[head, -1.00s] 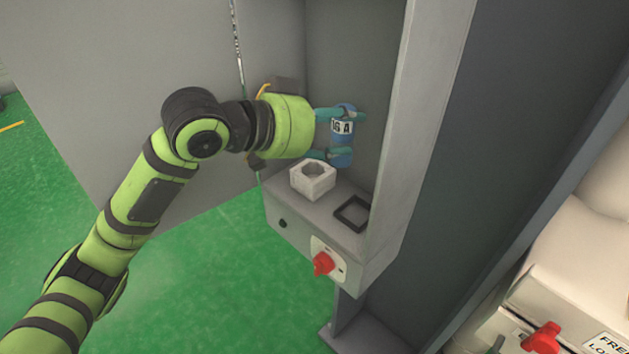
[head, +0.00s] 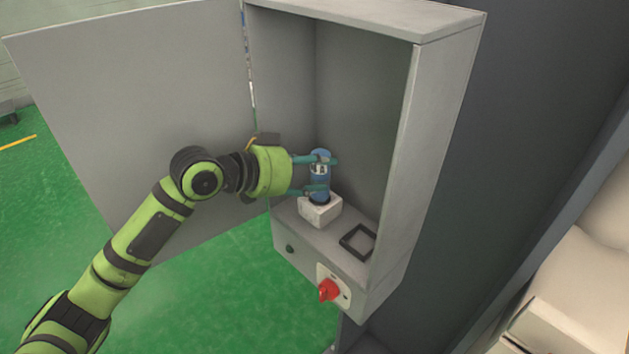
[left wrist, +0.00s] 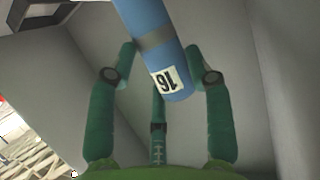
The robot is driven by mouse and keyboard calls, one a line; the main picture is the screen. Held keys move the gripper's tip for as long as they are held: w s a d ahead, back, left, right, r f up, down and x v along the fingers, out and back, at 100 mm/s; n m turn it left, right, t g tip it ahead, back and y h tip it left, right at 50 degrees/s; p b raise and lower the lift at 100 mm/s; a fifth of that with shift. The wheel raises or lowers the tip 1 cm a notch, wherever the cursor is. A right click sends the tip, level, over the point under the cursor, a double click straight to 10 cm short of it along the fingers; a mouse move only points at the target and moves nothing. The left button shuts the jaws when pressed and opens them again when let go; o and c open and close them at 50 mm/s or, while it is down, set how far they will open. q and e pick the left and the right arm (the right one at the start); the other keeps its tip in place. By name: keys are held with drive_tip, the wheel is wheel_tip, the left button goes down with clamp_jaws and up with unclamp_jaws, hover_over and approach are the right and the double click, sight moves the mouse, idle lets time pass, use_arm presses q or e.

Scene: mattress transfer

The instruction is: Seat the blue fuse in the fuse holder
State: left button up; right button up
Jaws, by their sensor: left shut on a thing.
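The blue fuse (head: 321,178) is an upright cylinder with a white label, inside the open grey cabinet. My left gripper (head: 322,174) reaches in from the left and is shut on the fuse, with its teal fingers around it. In the left wrist view the fuse (left wrist: 158,45) lies between the fingers and its label reads 16. The fuse holder (head: 321,211) is a whitish block on the cabinet's ledge. The fuse's lower end is at the holder's top opening; how deep it sits is hidden. My right gripper is not in view.
The cabinet door (head: 130,110) stands open on the left. A black square frame (head: 358,241) lies on the ledge right of the holder. A red rotary switch (head: 328,290) is on the ledge's front. The cabinet's right wall (head: 425,150) bounds the space.

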use_arm(q)
wheel_tip(320, 180, down, 3)
drive_tip(key=shift+f+p, duration=0.2)
drive_tip(key=shift+p, duration=0.4)
drive_tip(key=shift+f, duration=0.15)
drive_tip(key=shift+f, duration=0.1)
drive_tip(key=shift+f, duration=0.15)
drive_tip(key=o, duration=1)
drive_tip(key=shift+c, duration=0.2)
